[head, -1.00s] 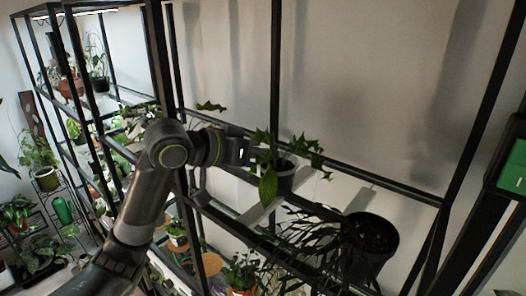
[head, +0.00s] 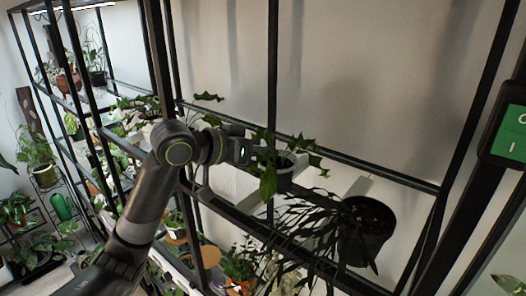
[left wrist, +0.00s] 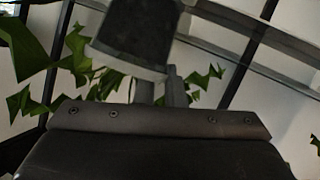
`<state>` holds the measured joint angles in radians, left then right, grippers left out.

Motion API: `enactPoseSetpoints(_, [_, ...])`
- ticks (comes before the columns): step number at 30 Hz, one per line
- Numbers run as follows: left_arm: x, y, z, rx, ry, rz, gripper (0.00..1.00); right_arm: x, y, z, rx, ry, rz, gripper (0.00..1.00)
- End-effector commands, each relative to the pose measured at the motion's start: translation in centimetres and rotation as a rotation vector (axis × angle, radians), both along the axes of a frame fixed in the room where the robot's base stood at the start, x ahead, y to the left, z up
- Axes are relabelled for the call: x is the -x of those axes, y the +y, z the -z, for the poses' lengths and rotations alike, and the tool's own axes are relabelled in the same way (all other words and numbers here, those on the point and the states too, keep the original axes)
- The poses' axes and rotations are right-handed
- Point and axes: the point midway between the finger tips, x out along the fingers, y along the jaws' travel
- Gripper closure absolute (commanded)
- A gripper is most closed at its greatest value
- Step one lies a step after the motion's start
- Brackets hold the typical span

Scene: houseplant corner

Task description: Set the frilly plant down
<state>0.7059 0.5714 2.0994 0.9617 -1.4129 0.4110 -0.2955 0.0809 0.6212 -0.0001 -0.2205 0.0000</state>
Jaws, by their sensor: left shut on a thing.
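The frilly plant, with jagged green leaves (head: 268,183), sits in a small grey pot (head: 287,172) in the head view. My left gripper (head: 262,157) reaches in from the left and is shut on this pot. In the left wrist view the dark grey pot (left wrist: 131,42) is between the fingers, and leaves spread to both sides. The pot looks about upright in the head view. It is at the black metal shelf's middle level (head: 400,180); I cannot tell whether its base touches anything. My right gripper is out of view.
A large dark pot (head: 372,238) with narrow dark leaves stands close by, right of the held plant. Black uprights (head: 272,90) and rails frame the space. More potted plants are below (head: 238,268) and at left (head: 45,172).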

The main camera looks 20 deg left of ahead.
Motion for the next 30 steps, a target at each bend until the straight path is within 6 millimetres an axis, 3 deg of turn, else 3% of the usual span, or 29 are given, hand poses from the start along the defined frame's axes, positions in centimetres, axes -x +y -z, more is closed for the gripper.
enactPoseSetpoints(16, [0.01, -0.02, 0.4, 0.001, -0.001, 0.001, 1.0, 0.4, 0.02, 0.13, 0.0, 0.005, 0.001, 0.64])
enactPoseSetpoints(17, [0.01, -0.02, 0.4, 0.001, -0.001, 0.001, 0.89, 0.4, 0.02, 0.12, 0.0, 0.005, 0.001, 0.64])
enactPoseSetpoints(22, [0.01, -0.02, 0.38, 0.001, -0.001, 0.001, 0.67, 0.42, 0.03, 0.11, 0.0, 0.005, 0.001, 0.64])
enactPoseSetpoints(30, [0.01, 0.0, 0.43, 0.0, 0.001, 0.0, 0.65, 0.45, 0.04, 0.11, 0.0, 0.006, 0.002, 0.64])
